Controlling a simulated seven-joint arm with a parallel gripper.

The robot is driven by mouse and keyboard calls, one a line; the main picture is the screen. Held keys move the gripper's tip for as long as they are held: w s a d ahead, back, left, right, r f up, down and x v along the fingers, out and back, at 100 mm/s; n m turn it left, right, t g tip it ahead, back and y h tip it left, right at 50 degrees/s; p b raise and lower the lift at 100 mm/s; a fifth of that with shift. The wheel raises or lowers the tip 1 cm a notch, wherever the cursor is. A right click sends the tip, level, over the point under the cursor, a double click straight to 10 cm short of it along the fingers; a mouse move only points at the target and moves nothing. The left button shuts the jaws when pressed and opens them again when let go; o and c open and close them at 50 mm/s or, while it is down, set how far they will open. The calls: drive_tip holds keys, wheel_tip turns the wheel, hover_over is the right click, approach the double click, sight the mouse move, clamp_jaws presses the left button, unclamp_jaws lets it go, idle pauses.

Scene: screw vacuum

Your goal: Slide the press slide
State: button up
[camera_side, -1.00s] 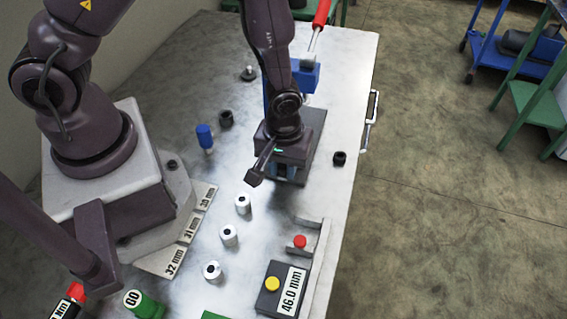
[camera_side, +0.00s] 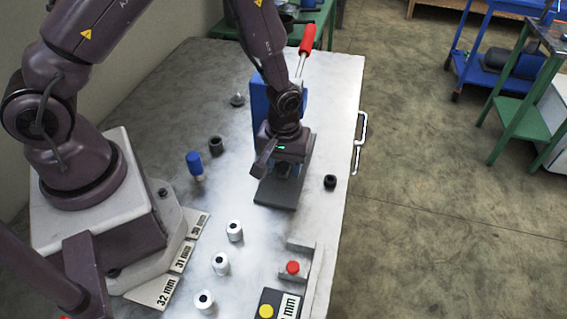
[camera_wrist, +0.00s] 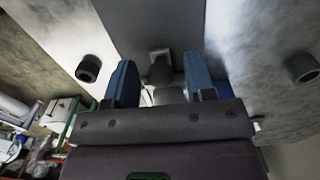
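The press has a dark base plate (camera_side: 275,195), a blue upright body (camera_side: 261,100) and a lever with a red handle (camera_side: 307,38) tilted upward. My gripper (camera_side: 287,170) points down over the base plate, in front of the blue body. In the wrist view my gripper (camera_wrist: 160,80) shows two blue fingers standing apart. A grey metal part of the press (camera_wrist: 160,68) shows in the gap between them, with no clear contact. I cannot tell whether it is the slide. In the side view, my wrist hides the press's middle.
A black ring (camera_side: 330,181) lies right of the press; another black part (camera_side: 216,145) and a blue-topped piece (camera_side: 195,163) stand left. Several white cylinders (camera_side: 235,231) stand nearer the front. A red-button fixture (camera_side: 292,267) is at the front right.

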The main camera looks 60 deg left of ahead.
drive_tip(key=shift+r, duration=0.1)
wheel_tip(320, 180, up, 13)
idle(0.5)
drive_tip(key=shift+d, duration=0.1)
drive_tip(key=s+d+f+m+t, duration=0.1)
drive_tip(key=s+d+m+t, duration=0.15)
drive_tip(key=s+m, duration=0.3)
drive_tip(key=shift+m+t+y, duration=0.3)
drive_tip(key=shift+m+t, duration=0.55)
drive_tip(key=shift+t, duration=0.1)
drive_tip(key=x, duration=0.4)
drive_tip(key=a+x, duration=0.1)
drive_tip(key=x, duration=0.4)
drive_tip(key=a+x, duration=0.1)
drive_tip(key=x, duration=0.3)
drive_tip(key=shift+w+f, duration=0.1)
clamp_jaws()
